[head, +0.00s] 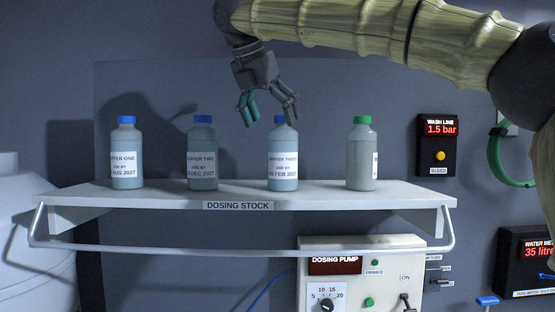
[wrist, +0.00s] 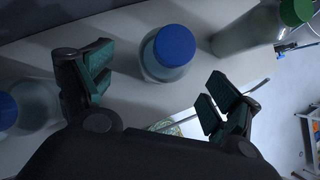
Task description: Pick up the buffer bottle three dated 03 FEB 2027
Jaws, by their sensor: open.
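Buffer bottle three (head: 283,158) stands upright on the shelf, with a blue cap and a white label; the date line reads as FEB 2027, its first digits hard to make out. My gripper (head: 268,112) is open and empty, above and slightly left of this bottle's cap, fingers pointing down. In the wrist view a blue-capped bottle (wrist: 171,52) shows ahead of and between the open fingers of my gripper (wrist: 155,95), not touched by them. It appears to be bottle three, beside the green-capped one. Its label is hidden there.
A green-capped bottle (head: 361,155) stands to the right. The shelf (head: 330,194) has a front rail (head: 240,248). A dosing pump (head: 385,290) sits below.

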